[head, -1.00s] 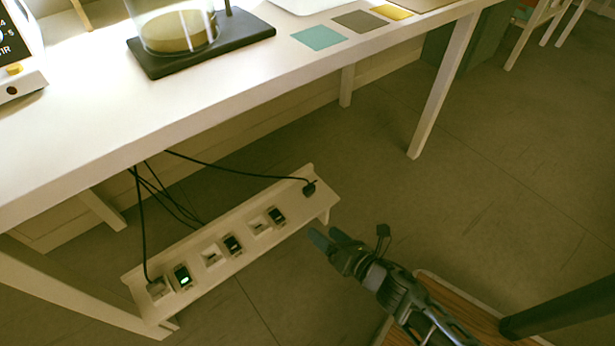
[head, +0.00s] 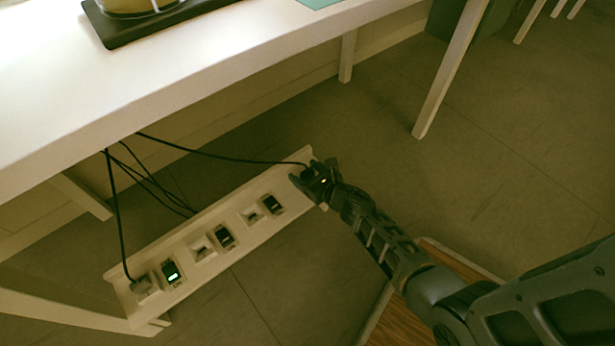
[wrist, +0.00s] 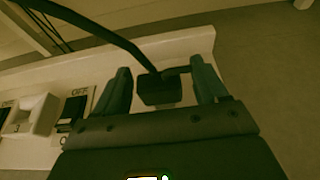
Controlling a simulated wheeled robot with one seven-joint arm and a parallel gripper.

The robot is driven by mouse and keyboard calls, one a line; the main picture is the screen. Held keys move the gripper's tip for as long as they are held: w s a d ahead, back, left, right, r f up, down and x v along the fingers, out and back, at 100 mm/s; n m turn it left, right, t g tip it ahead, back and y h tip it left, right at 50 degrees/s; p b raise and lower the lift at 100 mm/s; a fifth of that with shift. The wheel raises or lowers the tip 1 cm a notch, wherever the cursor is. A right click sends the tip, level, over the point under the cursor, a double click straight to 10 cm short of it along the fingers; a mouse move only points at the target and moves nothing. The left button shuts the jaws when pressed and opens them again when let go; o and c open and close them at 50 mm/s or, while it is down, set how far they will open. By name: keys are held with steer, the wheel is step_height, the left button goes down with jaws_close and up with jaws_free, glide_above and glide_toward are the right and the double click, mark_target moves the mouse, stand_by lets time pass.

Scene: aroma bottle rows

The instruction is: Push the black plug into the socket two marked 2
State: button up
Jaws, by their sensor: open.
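The black plug (wrist: 159,90) rests at the right end of the white power strip (wrist: 186,44), with its cable running off to the upper left. In the wrist view it sits between the two fingers of my gripper (wrist: 161,84), with a gap on each side. The gripper is open. In the head view my gripper (head: 308,178) is over the strip's right end and mostly hides the plug. The middle socket (head: 201,248), between the other two, is empty; its mark is too small to read.
A socket marked 3 (wrist: 30,117) is empty beside a switch (wrist: 74,110) marked OFF. Black cables (head: 155,182) hang behind the strip. The white table (head: 200,85) overhangs the area behind.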

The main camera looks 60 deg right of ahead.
steer(key=shift+w+d+f, duration=0.15)
steer(key=shift+w+f, duration=0.1)
steer(key=shift+w, duration=0.3)
steer(key=shift+c, duration=0.3)
steer(key=c, duration=1.1)
steer(key=shift+r, duration=0.15)
